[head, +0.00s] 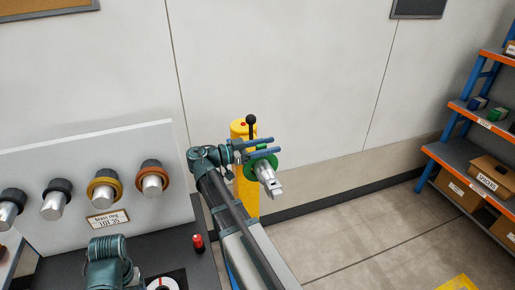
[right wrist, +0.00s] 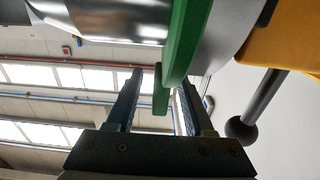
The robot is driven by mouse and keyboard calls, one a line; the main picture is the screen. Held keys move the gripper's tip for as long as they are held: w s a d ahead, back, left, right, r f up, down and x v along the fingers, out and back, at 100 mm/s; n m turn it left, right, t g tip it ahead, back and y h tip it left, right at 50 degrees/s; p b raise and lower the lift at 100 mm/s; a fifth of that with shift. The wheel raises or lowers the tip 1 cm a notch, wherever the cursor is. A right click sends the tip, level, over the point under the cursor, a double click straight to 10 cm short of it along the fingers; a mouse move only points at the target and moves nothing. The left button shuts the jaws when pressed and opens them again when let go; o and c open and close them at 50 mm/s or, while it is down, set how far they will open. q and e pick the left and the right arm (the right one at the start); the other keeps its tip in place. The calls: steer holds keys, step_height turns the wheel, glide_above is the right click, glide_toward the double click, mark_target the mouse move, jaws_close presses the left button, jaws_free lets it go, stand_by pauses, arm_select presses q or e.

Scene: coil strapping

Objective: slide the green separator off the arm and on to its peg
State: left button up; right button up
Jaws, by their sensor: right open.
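The green separator (head: 264,163) is a flat disc around the silver arm (head: 269,181), which juts out from the yellow post (head: 246,201). In the right wrist view the separator (right wrist: 185,45) shows edge-on, with a green tab (right wrist: 160,92) hanging down from it. My right gripper (head: 275,146) is beside the separator's upper edge. In the right wrist view its two fingers (right wrist: 160,85) are apart, with the tab between them and a gap on the left side. Silver pegs, such as this one (head: 103,194), stick out of the grey panel at left. Which is the separator's peg I cannot tell.
A black-knobbed lever (head: 251,119) stands close to my right gripper. The panel (head: 90,150) carries several dark and orange rings and a label (head: 108,219). A red-topped item (head: 198,243) stands on the dark bench. Shelves (head: 470,150) stand at right, with open floor between.

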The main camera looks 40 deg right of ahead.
steer(key=shift+s+d, duration=0.15)
steer(key=shift+d, duration=0.2)
jaws_close()
stand_by(0.5)
steer(key=shift+s+a, duration=0.2)
steer(key=shift+s, duration=0.35)
stand_by(1.6)
steer(key=c, duration=0.6)
jaws_free()
steer(key=shift+c, duration=0.2)
jaws_close()
